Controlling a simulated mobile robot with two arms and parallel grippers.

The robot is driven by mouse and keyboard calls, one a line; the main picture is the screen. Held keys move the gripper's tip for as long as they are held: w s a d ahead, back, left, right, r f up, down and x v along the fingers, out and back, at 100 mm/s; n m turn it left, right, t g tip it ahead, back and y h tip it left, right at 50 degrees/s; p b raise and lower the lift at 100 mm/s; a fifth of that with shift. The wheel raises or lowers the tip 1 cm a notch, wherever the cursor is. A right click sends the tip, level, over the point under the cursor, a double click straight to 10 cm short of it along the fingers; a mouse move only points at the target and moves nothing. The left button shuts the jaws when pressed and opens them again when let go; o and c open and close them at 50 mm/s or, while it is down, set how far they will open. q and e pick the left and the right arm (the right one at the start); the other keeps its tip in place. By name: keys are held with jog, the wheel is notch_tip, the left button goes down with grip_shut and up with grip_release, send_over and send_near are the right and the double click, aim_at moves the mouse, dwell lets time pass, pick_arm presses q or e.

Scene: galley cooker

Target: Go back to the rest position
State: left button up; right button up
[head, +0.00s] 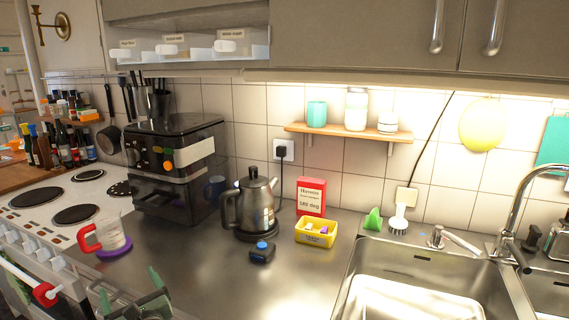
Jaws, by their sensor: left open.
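My left gripper (129,284) shows at the lower left edge of the picture, with its two green-tipped fingers apart. Nothing shows between them. It is in front of the steel counter (195,270), below the glass jug with a red handle (112,236), which stands on a purple mat (115,252). I cannot tell its exact height over the counter edge. My right gripper is not in view.
A black air fryer (165,205), a kettle (256,207), a small black item with a blue top (262,250) and a yellow tray (300,235) stand on the counter. The hob (35,220) is at left, the sink (385,295) at right. The front middle counter is clear.

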pick_arm(q)
jog(key=s+d+f+n+g+h, duration=0.3)
jog(key=s+f+n+g+h, duration=0.2)
jog(key=s+f+n, duration=0.9)
jog(key=s+d+f+n+g+h, duration=0.25)
jog(key=s+d+n, duration=0.25)
jog(key=s, duration=0.4)
jog(key=s+d+f+n+g+h, duration=0.2)
jog(key=s+d+f+n+h, duration=0.3)
jog(key=s, duration=0.4)
jog(key=s+f+n+g, duration=0.1)
jog(key=s+f+g, duration=0.15)
jog(key=f, duration=2.55)
jog(key=s+a+f+y, duration=0.1)
jog(key=s+a+f, duration=0.1)
jog(key=s+f, duration=1.1)
jog(key=s, duration=0.3)
jog(key=shift+s+f+g, duration=0.2)
jog(key=shift+s+g, duration=0.05)
jog(key=shift+g, duration=0.05)
